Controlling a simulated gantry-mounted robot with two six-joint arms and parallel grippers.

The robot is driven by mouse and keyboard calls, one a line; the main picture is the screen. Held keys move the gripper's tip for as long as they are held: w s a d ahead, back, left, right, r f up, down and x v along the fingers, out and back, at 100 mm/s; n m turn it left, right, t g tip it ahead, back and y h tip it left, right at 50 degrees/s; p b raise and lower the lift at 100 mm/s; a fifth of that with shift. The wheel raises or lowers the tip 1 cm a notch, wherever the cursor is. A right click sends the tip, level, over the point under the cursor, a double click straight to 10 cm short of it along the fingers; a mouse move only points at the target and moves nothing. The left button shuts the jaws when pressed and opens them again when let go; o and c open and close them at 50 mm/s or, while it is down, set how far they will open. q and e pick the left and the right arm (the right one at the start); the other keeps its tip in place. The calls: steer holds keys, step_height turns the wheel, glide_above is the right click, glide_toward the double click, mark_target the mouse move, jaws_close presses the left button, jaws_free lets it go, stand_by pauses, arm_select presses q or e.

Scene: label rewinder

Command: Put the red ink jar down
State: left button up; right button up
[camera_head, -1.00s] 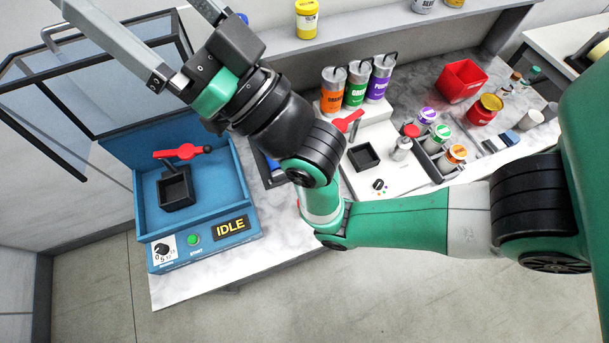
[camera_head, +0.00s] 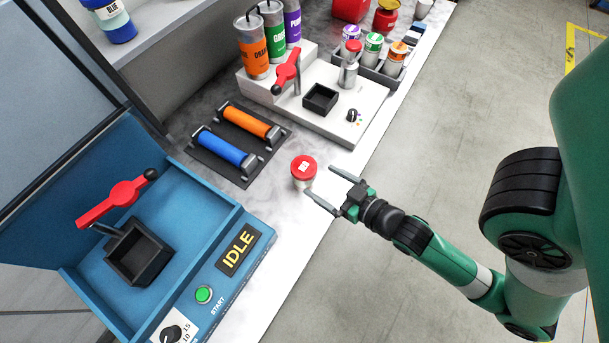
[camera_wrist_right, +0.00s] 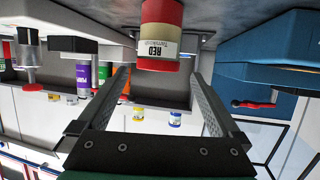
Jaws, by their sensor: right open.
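The red ink jar (camera_head: 304,170), a small pale jar with a red lid, stands upright on the marble counter. It also shows in the right wrist view (camera_wrist_right: 158,40), upside down there, with a label reading RED. My right gripper (camera_head: 320,184) is open, its two fingers apart and pointing at the jar from the counter's front edge. In the right wrist view the jar is beyond the fingertips and between their lines, with gaps at both sides. My left gripper is not in view.
A blue machine with an IDLE display (camera_head: 239,250) stands at the left. A rack with blue and orange rollers (camera_head: 247,122) lies behind the jar. A white dispenser station (camera_head: 345,115) stands beyond it. Bare counter lies around the jar.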

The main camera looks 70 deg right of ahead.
mark_target(296, 164)
steer(key=x, duration=0.6)
steer(key=b+x, duration=0.1)
steer(key=x, duration=0.4)
steer(key=shift+w+d+r, duration=0.1)
steer(key=shift+d, duration=0.05)
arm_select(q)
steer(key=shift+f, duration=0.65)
arm_select(e)
steer(key=shift+c, duration=0.2)
